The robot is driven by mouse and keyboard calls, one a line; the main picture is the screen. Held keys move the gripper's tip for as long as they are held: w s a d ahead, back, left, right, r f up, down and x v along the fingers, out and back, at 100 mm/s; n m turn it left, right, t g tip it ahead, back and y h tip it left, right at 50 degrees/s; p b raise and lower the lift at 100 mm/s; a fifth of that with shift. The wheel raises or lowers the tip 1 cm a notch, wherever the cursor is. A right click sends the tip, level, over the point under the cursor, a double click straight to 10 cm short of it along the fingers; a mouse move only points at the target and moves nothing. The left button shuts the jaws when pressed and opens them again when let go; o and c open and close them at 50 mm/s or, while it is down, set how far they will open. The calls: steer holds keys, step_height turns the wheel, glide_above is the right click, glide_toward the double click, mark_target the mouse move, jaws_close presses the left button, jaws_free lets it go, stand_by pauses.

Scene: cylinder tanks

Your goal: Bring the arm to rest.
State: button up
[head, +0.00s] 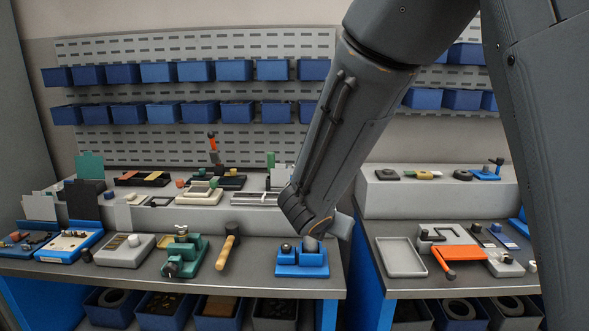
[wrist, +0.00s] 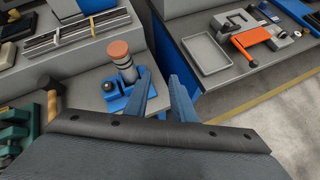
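My gripper (wrist: 161,82) shows in the wrist view as two blue-grey fingers with a clear gap between them and nothing held there. In the head view my arm comes down from the upper right and its wrist hides most of the gripper. A blue holder (head: 302,262) stands on the bench just below the wrist. In the wrist view a banded dark and light cylinder with an orange-brown top (wrist: 119,50) stands upright at the holder (wrist: 112,104), left of the fingers. The left finger looks close to the holder; I cannot tell whether they touch.
A wooden-handled mallet (head: 228,252) and a green vise (head: 185,255) are left of the holder. Across a gap between benches, a grey tray (head: 401,257) and an orange-handled clamp (head: 459,253) lie at the right. Blue bins hang on the back wall.

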steer(key=s+d+f+m+g+h+b, duration=0.1)
steer(key=s+d+f+m+g+b, duration=0.4)
steer(key=s+d+f+m, duration=0.55)
steer(key=s+f+m+g+y+b, duration=0.3)
steer(key=s+m, duration=0.7)
steer(key=m, duration=0.8)
steer(key=shift+s+a+f+m+g+y, duration=0.25)
steer(key=shift+f+m+g+y, duration=0.1)
steer(key=shift+f+y, duration=0.55)
